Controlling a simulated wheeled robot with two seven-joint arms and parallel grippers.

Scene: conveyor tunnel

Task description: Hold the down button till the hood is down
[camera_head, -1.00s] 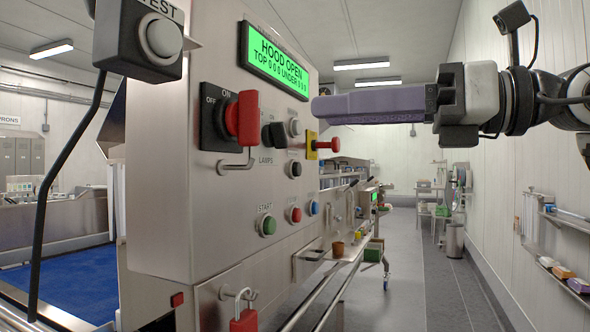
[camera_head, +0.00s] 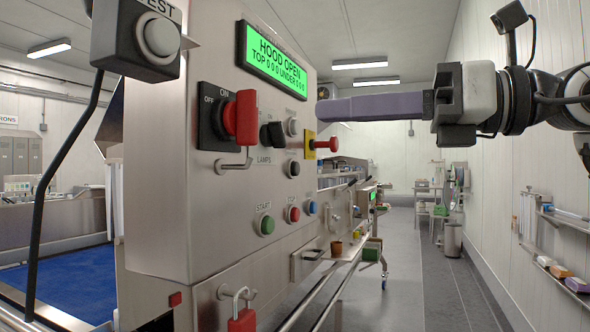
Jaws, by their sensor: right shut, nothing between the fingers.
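The steel control panel (camera_head: 160,150) stands at left centre. Its green screen (camera_head: 273,55) reads "HOOD OPEN". Small controls sit below the screen, among them a pale round button (camera_head: 292,126) and a black button (camera_head: 293,168). Their labels are too small to read, so I cannot tell which is the down button. My right gripper (camera_head: 320,108) comes in from the right. Its purple fingers are shut and empty, pointing left toward the panel's right edge. They look apart from the pale button. The hood itself cannot be made out clearly. My left gripper is not in view.
A red rotary switch (camera_head: 240,118) and a red knob on a yellow plate (camera_head: 326,145) stick out from the panel. Start and stop buttons (camera_head: 266,225) sit lower. A push-button box (camera_head: 140,40) hangs at upper left. The aisle floor (camera_head: 420,270) at right is clear.

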